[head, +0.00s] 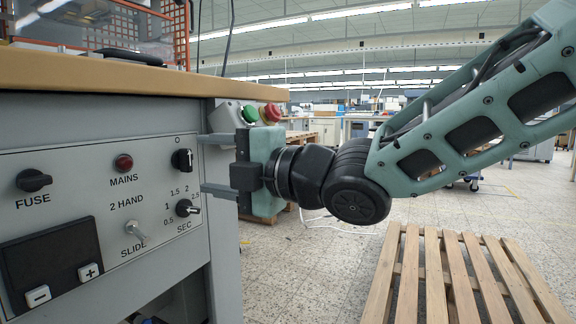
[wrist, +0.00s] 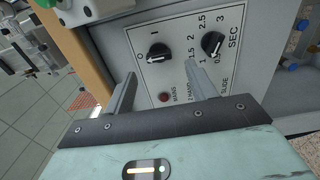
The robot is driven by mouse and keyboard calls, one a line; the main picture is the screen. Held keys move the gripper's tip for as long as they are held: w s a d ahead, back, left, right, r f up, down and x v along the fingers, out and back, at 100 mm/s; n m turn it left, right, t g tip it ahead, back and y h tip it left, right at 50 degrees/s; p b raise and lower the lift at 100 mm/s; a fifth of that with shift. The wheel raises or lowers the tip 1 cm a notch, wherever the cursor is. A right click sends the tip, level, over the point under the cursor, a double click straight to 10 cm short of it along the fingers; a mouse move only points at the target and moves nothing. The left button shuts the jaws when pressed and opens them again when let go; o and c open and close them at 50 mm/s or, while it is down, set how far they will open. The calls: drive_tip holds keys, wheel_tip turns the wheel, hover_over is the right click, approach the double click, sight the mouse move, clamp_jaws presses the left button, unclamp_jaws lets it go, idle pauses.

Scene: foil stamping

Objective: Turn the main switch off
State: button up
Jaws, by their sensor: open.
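The main switch is a black rotary knob (head: 182,159) at the upper right of the grey control panel, with a 0 printed above it. In the wrist view the knob (wrist: 160,52) shows between 0 and 1 markings, with a pale mark on it; I cannot tell surely which marking it points at. My gripper (head: 204,163) is open and empty at the panel's right edge, its fingers pointing left, one above the other. In the wrist view the gripper's fingertips (wrist: 160,70) lie on either side of the knob's line, apart from it.
A black SEC timer knob (head: 187,208) sits just below the switch. A red MAINS lamp (head: 123,162), a FUSE knob (head: 34,180) and a SLIDE toggle (head: 135,229) are further left. Green (head: 250,114) and red (head: 270,113) buttons stand near my gripper. A wooden pallet (head: 460,280) lies on the floor.

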drive_tip(key=p+v, duration=0.2)
drive_tip(key=v, duration=1)
drive_tip(key=shift+s+d+p, duration=0.2)
drive_tip(key=shift+d+p, duration=0.1)
drive_tip(key=shift+p, duration=0.05)
drive_tip(key=shift+f, duration=0.1)
